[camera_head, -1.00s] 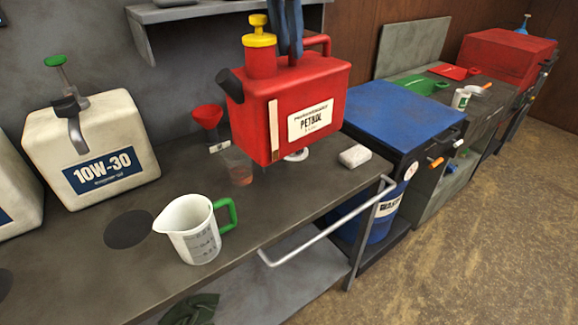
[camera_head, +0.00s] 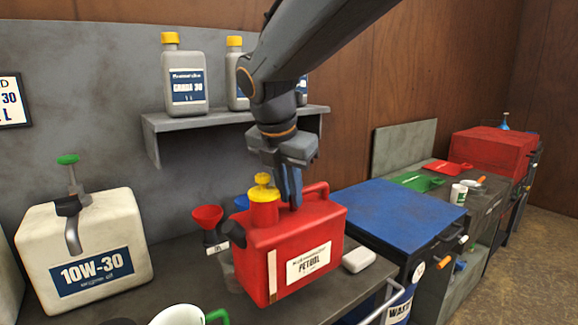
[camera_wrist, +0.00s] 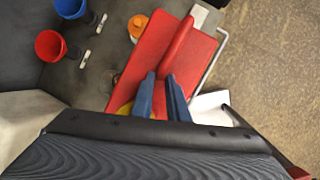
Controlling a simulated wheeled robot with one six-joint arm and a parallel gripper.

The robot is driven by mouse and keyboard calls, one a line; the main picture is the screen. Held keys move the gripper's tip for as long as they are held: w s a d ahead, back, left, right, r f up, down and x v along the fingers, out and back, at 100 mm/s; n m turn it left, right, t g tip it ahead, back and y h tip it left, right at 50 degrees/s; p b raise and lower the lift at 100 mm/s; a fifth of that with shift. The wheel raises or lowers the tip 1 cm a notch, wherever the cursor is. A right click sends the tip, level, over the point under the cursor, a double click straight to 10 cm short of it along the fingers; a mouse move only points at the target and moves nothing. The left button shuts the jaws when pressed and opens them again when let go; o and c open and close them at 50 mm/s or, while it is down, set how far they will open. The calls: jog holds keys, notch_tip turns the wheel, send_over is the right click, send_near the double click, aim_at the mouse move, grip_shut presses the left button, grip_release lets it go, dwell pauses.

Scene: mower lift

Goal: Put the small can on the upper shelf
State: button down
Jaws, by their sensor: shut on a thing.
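The small red petrol can (camera_head: 262,262), with a yellow cap and dark spout, is upright over the workbench. My gripper (camera_head: 290,200) is shut on the can's top handle from above. In the wrist view, my blue fingers (camera_wrist: 160,90) straddle the near end of the red handle (camera_wrist: 178,48). Whether the can's base touches the bench cannot be told. The upper shelf (camera_head: 208,118) is on the wall, behind and above the can. It bears grey bottles with yellow caps (camera_head: 184,85); my arm hides much of its right part.
A large 10W-30 jug (camera_head: 120,235) stands left on the bench. A red funnel (camera_head: 208,215) is close beside the can. A white block (camera_head: 358,260) lies right of it, near a blue-topped drum cabinet (camera_head: 390,215). A white jug (camera_head: 178,316) is in front.

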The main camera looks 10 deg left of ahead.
aim_at(290, 230)
jog(key=shift+f+p, duration=0.7)
jog(key=shift+f, duration=3.8)
jog(key=c, duration=2.2)
grip_release()
jog(key=shift+f, duration=0.2)
jog(key=o, duration=0.5)
jog(key=b+v, duration=0.1)
jog(key=v, duration=1.1)
jog(key=shift+r+b, duration=0.15)
jog(key=shift+b, duration=0.15)
